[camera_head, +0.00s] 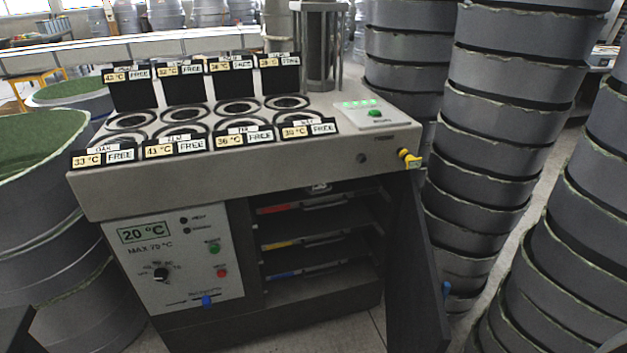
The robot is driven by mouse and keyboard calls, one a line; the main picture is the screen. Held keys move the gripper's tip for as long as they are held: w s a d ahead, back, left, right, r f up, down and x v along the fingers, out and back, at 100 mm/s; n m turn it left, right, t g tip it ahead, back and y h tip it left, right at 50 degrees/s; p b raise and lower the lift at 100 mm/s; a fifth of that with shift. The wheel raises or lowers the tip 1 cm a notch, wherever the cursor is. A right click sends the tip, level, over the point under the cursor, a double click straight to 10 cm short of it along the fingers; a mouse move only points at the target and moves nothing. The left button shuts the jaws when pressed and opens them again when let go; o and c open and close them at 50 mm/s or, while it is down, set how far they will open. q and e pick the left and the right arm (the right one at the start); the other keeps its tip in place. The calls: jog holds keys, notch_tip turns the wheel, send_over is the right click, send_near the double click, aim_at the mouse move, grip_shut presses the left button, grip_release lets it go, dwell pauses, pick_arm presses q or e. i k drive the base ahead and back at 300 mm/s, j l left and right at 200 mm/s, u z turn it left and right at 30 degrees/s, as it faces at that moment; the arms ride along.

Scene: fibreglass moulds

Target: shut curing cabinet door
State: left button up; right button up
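The curing cabinet (160,330) stands in the middle of the view under a grey worktop. Its dark door (412,270) is hinged at the right side of the opening and stands open, swung out toward me. A small blue piece (446,289), perhaps the handle, shows at the door's outer edge. Inside the opening are shelves with trays marked red (277,209), yellow (280,245) and blue (285,275). The control panel (172,260) left of the opening reads 20 °C and MAX 70 °C. Neither of my grippers can be made out.
The worktop (250,165) carries round wells with temperature and FREE labels. A yellow fitting (410,159) sticks out at its right end. Tall stacks of grey moulds (478,165) stand close to the right of the door. More moulds (40,230) stand at the left. Some floor (345,335) shows before the cabinet.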

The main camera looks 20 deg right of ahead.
aim_at(417, 320)
jog(key=k+z, duration=0.5)
jog(key=k, duration=0.3)
jog(key=k+l, duration=0.1)
jog(key=l, duration=0.35)
jog(key=k+l, duration=0.1)
jog(key=l, duration=0.4)
jog(key=k+l, duration=0.15)
jog(key=l, duration=0.3)
jog(key=k+z, duration=0.1)
jog(key=z, duration=0.2)
jog(key=k+j+z, duration=0.1)
jog(key=z, duration=0.25)
